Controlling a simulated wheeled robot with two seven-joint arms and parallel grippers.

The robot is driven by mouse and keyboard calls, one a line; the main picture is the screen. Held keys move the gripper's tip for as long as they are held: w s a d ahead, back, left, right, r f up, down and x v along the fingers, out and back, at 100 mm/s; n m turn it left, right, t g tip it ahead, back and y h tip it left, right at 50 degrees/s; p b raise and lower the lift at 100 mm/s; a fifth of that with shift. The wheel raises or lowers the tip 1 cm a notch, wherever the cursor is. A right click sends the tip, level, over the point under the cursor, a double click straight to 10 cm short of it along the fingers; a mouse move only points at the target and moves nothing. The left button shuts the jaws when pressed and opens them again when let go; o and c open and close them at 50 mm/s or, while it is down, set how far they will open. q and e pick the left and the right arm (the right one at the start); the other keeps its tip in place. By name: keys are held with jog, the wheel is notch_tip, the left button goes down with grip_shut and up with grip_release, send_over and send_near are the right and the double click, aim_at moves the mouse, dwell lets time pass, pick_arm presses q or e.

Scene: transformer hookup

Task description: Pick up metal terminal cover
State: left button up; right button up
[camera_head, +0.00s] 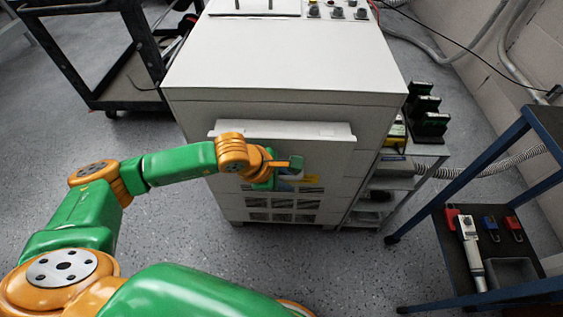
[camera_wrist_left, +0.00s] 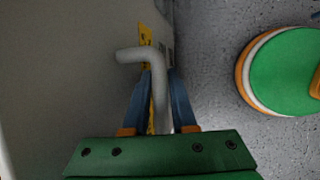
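A pale metal cover (camera_head: 315,131) is on the front of the big white cabinet (camera_head: 285,60), below its top edge. My left gripper (camera_head: 290,166) is in front of the cabinet, just below the cover's edge, and hides part of the front there. In the left wrist view, a grey bent handle (camera_wrist_left: 158,92) runs between the two blue-grey fingers of the left gripper (camera_wrist_left: 159,80). The fingers are a small distance apart, and a yellow strip shows between the left finger and the handle. What the handle joins is unclear. My right gripper is not in view.
A blue-framed shelf (camera_head: 470,262) with padlocks and a tool stands at the right. A side rack (camera_head: 395,185) with black and green devices (camera_head: 428,112) adjoins the cabinet. A black cart (camera_head: 125,85) is at the upper left. Grey floor (camera_head: 340,275) before the cabinet is clear.

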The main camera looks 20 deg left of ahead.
pick_arm(q)
grip_shut()
jog(key=shift+r, duration=0.1)
dwell(1.2)
